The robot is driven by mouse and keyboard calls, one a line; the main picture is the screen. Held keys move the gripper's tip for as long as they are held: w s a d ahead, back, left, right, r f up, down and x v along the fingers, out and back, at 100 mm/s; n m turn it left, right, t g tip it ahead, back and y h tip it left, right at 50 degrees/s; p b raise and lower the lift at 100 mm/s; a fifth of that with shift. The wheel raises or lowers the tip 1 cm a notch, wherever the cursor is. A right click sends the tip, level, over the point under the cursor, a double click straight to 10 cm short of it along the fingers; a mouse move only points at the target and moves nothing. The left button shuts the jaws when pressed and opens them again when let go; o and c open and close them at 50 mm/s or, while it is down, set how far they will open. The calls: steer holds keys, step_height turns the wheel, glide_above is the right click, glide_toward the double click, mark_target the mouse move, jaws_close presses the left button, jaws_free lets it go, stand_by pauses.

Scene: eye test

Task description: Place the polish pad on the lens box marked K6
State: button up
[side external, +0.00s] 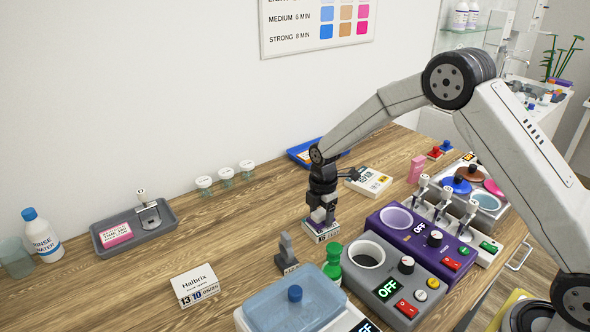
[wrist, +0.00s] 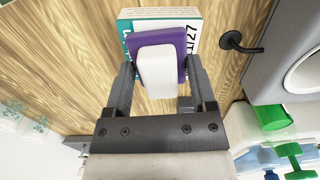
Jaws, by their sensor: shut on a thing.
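The polish pad, a purple slab with a white block on top (wrist: 157,75), is between the fingers of my gripper (wrist: 160,90), which is shut on it. In the side external view my gripper (side external: 322,213) points down with the pad low over a small white lens box (side external: 321,236). In the wrist view this box (wrist: 160,13) has a teal edge and dark print ending in "27", and the pad covers much of its top. I cannot tell whether the pad touches the box. No K6 mark is readable on it.
A Halbrix box (side external: 200,285) stands front left, and another white box (side external: 369,182) lies behind my gripper. A grey stamp-like block (side external: 288,254), a green bottle (side external: 331,262) and a grey unit (side external: 372,275) with a purple unit (side external: 412,230) are close by.

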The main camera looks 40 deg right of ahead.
mark_target(322, 211)
steer(key=shift+f, duration=0.2)
steer(key=o, duration=1.1)
steer(key=shift+o, duration=0.2)
steer(key=shift+r, duration=0.1)
step_height(322, 211, up, 12)
steer(key=shift+r, duration=0.1)
steer(key=s+f+m+t, duration=0.1)
steer(key=s+m, duration=0.5)
steer(key=s, duration=0.1)
steer(key=s+f+m, duration=0.1)
steer(key=s+m, duration=0.5)
steer(key=s, duration=0.2)
steer(key=s+f+m+t, duration=0.1)
steer(key=s+m, duration=0.5)
steer(key=s, duration=0.1)
steer(key=shift+s+t, duration=0.3)
steer(key=shift+s, duration=0.1)
